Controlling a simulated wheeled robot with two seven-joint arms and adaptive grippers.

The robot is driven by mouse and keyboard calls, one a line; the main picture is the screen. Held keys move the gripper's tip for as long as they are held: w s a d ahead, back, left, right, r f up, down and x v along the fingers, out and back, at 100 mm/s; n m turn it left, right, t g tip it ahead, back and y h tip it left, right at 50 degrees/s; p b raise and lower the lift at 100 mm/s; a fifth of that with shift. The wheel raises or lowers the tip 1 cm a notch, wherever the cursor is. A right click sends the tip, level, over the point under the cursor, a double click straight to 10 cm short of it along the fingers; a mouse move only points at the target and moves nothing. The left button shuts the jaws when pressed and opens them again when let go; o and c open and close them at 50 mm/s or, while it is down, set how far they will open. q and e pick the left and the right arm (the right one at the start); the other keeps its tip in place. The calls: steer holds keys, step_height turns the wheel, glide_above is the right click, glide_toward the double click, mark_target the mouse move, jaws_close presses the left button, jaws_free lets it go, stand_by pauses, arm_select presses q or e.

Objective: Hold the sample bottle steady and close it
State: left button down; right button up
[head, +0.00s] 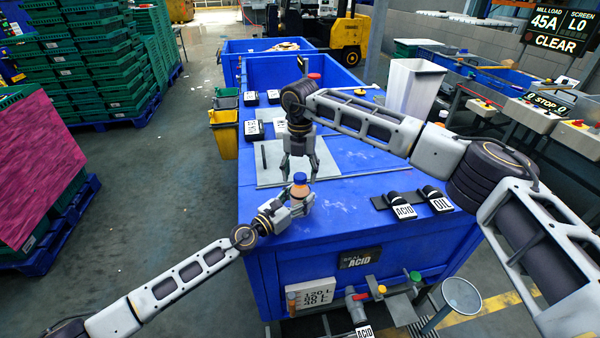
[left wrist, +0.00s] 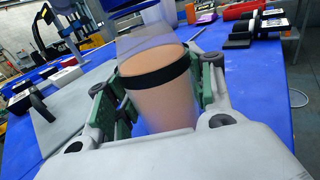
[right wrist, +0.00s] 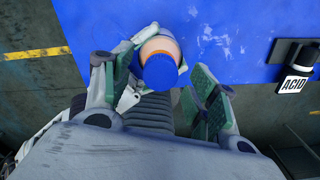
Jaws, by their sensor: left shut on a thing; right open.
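The sample bottle (head: 299,190) has an orange-brown body and a blue cap (head: 300,178) on top; how tight the cap is cannot be told. My left gripper (head: 296,205) is shut around the bottle's body and holds it upright near the table's front left. In the left wrist view the body (left wrist: 160,100) with a dark band sits between its fingers. My right gripper (head: 299,176) points down from above, open, its fingers spread around the cap. In the right wrist view the blue cap (right wrist: 160,71) lies between the open fingers, apart from both.
The blue table (head: 350,205) has a grey plate (head: 318,160) behind the bottle. Black holders labelled ACID (head: 403,211) and OIL (head: 440,204) stand at right. A yellow bin (head: 224,135) hangs at the left edge.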

step_height(320, 180, up, 12)
steer(key=shift+f, duration=0.2)
stand_by(0.4)
arm_select(q)
steer(key=c, duration=0.5)
jaws_free()
steer(key=shift+s+a, duration=0.15)
steer(key=shift+a, duration=0.05)
steer(key=shift+v, duration=5.75)
steer(key=shift+s, duration=0.1)
